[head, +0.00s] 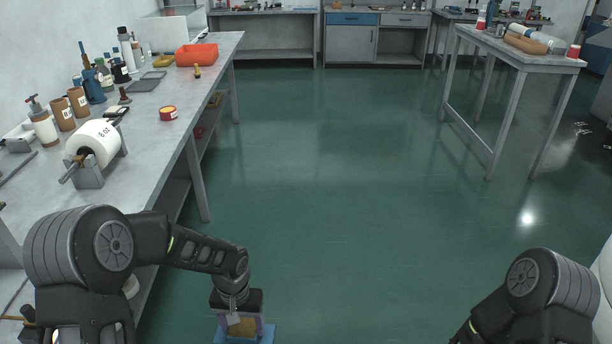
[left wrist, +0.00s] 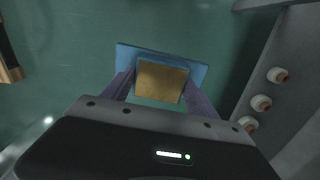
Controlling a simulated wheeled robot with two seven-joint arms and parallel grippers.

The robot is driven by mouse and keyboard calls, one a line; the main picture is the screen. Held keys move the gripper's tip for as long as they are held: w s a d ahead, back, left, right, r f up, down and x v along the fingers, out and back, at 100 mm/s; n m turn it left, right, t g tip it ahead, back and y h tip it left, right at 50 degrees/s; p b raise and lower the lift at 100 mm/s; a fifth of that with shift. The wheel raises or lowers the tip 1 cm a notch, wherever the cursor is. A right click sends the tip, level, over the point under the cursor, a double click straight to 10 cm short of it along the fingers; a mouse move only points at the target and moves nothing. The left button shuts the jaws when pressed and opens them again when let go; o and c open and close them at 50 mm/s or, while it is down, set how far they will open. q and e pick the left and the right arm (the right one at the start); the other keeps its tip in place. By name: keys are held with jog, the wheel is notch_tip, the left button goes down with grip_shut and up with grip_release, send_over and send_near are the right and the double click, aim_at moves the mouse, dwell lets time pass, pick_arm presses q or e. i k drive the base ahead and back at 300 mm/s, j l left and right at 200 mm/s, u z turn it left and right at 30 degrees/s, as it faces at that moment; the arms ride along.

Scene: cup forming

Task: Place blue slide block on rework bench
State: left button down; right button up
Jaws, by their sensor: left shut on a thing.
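The blue slide block (head: 267,334) is a flat blue plate with a brass-coloured block on it. It is at the bottom of the head view, over the green floor. In the left wrist view the blue plate (left wrist: 195,70) shows beyond the fingers, and its brass part (left wrist: 160,82) sits between them. My left gripper (left wrist: 160,88) is shut on the block; it also shows in the head view (head: 240,318), pointing down. My right arm enters at the lower right; its gripper is out of frame. No label shows which bench is the rework bench.
A long grey bench (head: 165,125) runs along the left, with bottles, a white roll (head: 95,140) on a stand and an orange bin (head: 196,54). A grey table (head: 515,52) with several items stands at far right. More benches line the back. The middle floor is clear.

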aim_at(177, 94)
jog(key=i, duration=1.5)
jog(key=i+u, duration=0.1)
jog(key=i, duration=0.4)
jog(key=i+l+u, duration=0.15)
jog(key=i, duration=0.35)
jog(key=i+l+u, duration=0.1)
jog(key=i, duration=0.4)
jog(key=i+l+u, duration=0.2)
jog(key=i, duration=0.15)
jog(key=i+l+u, duration=0.25)
jog(key=i+j, duration=0.05)
